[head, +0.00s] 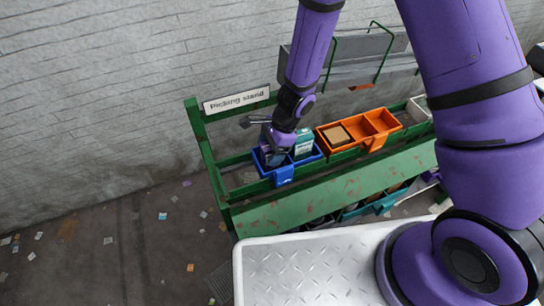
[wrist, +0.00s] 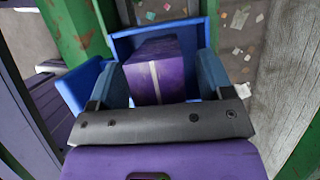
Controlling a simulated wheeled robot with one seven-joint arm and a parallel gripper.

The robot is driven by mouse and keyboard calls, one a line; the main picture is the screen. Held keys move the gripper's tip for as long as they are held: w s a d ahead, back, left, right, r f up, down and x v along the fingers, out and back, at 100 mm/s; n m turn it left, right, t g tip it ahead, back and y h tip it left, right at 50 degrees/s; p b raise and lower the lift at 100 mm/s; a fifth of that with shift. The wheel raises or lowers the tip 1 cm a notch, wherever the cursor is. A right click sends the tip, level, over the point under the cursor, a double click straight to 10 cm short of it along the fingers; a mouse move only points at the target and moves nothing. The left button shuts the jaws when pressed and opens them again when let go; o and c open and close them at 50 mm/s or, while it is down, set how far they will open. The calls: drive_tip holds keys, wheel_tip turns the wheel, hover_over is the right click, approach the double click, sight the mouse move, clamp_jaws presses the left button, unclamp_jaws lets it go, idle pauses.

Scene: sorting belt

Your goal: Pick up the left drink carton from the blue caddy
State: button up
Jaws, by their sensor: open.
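The blue caddy (head: 284,175) sits on the green stand in the head view; its blue rim (wrist: 160,33) also shows in the wrist view. The left drink carton (wrist: 175,75) is purple with a pale stripe and stands in the caddy. In the head view my gripper largely hides it. My gripper (head: 273,150) is over the caddy's left side, pointing down. In the wrist view its open fingers (wrist: 161,80) are on either side of the purple carton. Whether they touch it I cannot tell. A teal and white carton (head: 303,143) stands in the caddy's right side.
An orange caddy (head: 359,128) with a brown box (head: 336,136) is right of the blue one. The "Picking stand" sign (head: 237,100) is behind at left. Teal bins (head: 372,205) sit lower. A wall is behind, and scraps litter the floor.

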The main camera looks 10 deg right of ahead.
drive_tip(key=shift+f, duration=0.1)
drive_tip(key=c, duration=1)
